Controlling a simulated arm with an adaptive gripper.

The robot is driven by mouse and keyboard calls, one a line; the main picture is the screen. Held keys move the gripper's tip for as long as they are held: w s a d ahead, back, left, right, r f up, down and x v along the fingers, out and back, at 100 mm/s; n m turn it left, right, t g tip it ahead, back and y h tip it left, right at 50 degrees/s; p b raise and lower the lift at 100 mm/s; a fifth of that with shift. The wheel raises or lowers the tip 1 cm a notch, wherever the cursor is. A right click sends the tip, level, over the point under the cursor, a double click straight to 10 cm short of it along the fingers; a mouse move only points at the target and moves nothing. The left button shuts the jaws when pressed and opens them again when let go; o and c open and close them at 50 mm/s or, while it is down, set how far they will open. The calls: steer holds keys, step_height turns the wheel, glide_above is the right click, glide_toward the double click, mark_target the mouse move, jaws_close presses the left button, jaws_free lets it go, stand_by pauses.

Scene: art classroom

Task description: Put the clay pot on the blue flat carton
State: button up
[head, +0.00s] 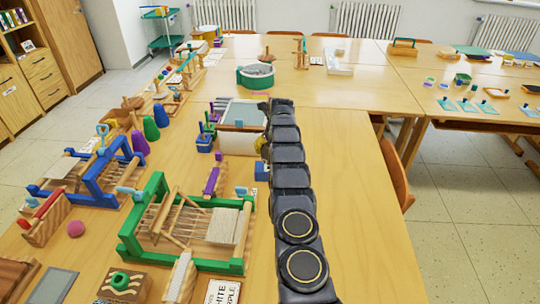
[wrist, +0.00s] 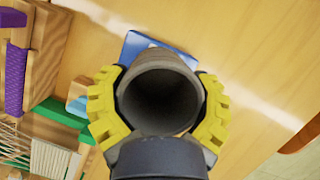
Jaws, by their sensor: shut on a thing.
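My gripper (wrist: 160,105) has yellow ribbed fingers and is shut on the clay pot (wrist: 160,78), gripping it from both sides. The pot is a dark grey, hollow round vessel with its open mouth toward the wrist camera. The blue flat carton (wrist: 132,47) lies on the table beyond the pot, which covers much of it in the wrist view. In the head view my arm hides most of the carton, and a blue part (head: 262,172) shows at its left edge. A bit of yellow finger shows just above; the pot cannot be made out there. The gap between pot and carton is unclear.
A green wooden loom (head: 190,232) and a purple-topped wooden block (head: 212,181) stand left of the arm. A shallow grey-topped box (head: 240,143) is close to the gripper. A green round tub (head: 256,76) stands farther back. The table right of the arm is clear.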

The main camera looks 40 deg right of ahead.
steer(key=shift+f, duration=1.7)
steer(key=shift+w+f, duration=0.1)
steer(key=o, duration=1.1)
steer(key=v, duration=1.2)
